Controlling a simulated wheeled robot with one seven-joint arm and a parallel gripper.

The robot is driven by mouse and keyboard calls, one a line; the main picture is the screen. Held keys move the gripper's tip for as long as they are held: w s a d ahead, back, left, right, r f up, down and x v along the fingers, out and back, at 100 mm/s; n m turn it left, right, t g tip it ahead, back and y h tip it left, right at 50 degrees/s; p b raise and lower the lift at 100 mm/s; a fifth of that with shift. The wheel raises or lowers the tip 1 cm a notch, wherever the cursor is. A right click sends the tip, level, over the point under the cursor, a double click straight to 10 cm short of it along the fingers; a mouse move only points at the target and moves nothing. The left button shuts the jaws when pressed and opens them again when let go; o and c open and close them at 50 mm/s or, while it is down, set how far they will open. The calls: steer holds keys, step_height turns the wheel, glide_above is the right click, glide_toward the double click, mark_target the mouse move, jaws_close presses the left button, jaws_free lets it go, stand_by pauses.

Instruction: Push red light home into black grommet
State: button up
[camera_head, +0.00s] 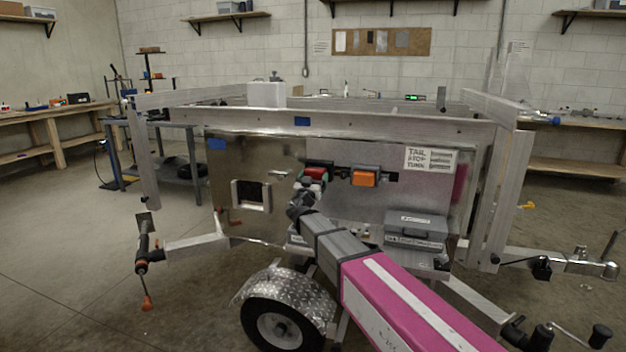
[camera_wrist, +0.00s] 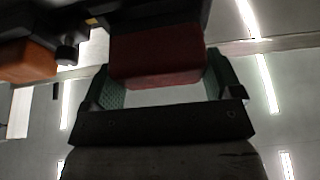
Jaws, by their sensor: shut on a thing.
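The red light (camera_head: 315,173) is at the trailer's metal side panel, left of an orange light. My gripper (camera_head: 312,181) is shut on it. In the wrist view the red light (camera_wrist: 157,55) is a dark red block between the two green-padded fingers of my gripper (camera_wrist: 158,74). The black grommet (camera_wrist: 150,14) appears as a dark shape directly behind the red light, which hides most of it. The red light meets or nearly meets this shape; I cannot tell how deep it sits.
The orange light (camera_head: 365,177) is mounted just right of the red one and also shows in the wrist view (camera_wrist: 26,62). A grey case (camera_head: 415,229) stands below right. A square opening (camera_head: 250,194) is at left.

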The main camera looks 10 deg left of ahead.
mark_target(316, 168)
steer(key=shift+w+d, duration=0.1)
steer(key=shift+w, duration=1.45)
steer(key=o, duration=0.9)
steer(key=shift+r, duration=0.1)
steer(key=shift+r, duration=0.25)
step_height(316, 168, up, 4)
steer(key=shift+f, duration=0.15)
steer(key=s+a+r, duration=0.2)
steer(key=s, duration=0.1)
steer(key=s+a+r, duration=0.1)
steer(key=s+r, duration=0.1)
steer(key=s, duration=0.2)
steer(key=s+a+r, duration=0.2)
steer(key=s, duration=0.1)
steer(key=shift+s+a+r, duration=0.15)
steer(key=shift+a+r, duration=0.15)
